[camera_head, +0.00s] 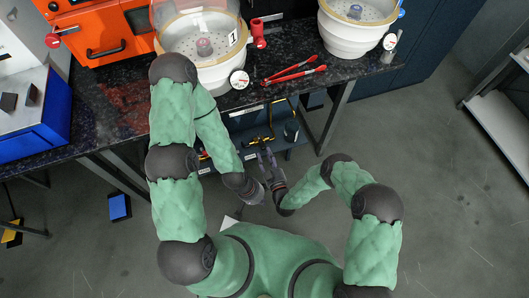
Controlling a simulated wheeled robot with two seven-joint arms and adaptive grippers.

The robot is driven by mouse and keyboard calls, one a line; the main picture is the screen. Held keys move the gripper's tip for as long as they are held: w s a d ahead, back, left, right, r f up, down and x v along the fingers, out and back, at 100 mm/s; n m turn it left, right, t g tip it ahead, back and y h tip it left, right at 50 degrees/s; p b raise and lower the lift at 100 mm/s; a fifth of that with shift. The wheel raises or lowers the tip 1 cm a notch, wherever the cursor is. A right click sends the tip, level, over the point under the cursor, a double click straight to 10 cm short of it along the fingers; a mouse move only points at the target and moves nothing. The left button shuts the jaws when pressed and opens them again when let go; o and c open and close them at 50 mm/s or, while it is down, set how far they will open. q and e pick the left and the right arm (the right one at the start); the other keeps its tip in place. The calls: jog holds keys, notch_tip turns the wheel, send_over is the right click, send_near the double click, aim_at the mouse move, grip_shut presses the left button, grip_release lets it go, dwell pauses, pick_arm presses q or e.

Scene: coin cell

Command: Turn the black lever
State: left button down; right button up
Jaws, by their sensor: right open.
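An orange oven-like unit (128,22) stands at the back left. A black bar handle (106,49) sits on its front, but I cannot tell whether this is the black lever. My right gripper (267,157) is open in front of my body, below the bench's front edge and pointing toward it. My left gripper (259,193) is just below it, close beside it, and its jaws are too small to read. Both grippers are well apart from the orange unit. I see nothing in the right gripper.
The dark bench (290,55) holds two white domed vessels, the left one (222,75) and right one (352,38), with gauges. Red-handled pliers (293,74) lie between them. A blue-and-white unit (45,118) stands left. Floor (430,180) is clear at right.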

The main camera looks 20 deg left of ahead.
aim_at(262, 145)
jog(key=shift+b+x, duration=0.3)
jog(key=shift+x, duration=1.05)
grip_shut()
